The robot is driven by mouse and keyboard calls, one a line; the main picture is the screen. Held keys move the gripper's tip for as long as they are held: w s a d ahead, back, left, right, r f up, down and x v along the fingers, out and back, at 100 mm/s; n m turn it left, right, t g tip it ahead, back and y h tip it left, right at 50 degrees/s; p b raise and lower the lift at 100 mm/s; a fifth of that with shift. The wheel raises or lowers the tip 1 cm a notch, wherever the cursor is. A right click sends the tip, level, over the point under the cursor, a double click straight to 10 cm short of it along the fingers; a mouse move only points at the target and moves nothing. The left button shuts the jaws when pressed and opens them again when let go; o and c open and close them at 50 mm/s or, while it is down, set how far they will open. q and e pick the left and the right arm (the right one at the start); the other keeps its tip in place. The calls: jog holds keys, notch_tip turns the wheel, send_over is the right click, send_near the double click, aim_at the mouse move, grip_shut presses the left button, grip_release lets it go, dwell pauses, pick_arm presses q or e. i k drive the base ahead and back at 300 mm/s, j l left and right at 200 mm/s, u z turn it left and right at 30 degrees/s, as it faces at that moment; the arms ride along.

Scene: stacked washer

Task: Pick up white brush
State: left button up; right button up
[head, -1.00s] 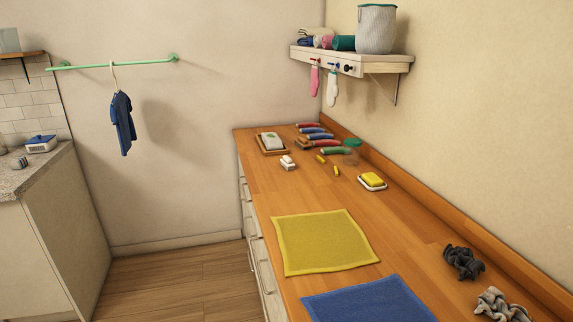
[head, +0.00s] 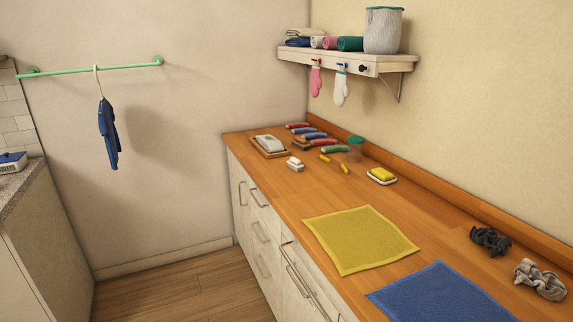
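A small white block-shaped item (head: 295,164), which looks like the white brush, lies on the wooden counter (head: 275,190) near its far left end. It is too small to make out bristles. It sits just in front of a wooden tray (head: 258,151) holding a white item with a green mark (head: 270,143). Neither of my grippers is in the head view.
Several coloured-handled tools (head: 320,140) lie behind the white item, with small yellow pieces (head: 345,169) to its right. A yellow sponge (head: 381,174) sits on a white dish. Yellow (head: 360,240) and blue (head: 440,295) cloths lie nearer. A shelf (head: 340,62) overhangs the back.

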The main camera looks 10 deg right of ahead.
aim_at(294, 164)
jog(key=i+j+z, duration=0.15)
jog(key=i+j, duration=0.2)
jog(key=i+j+z, duration=0.1)
jog(key=i+j, duration=0.25)
jog(key=j, duration=0.25)
jog(key=i+j+z, duration=0.15)
jog(key=i+j, duration=0.2)
jog(key=j, duration=0.15)
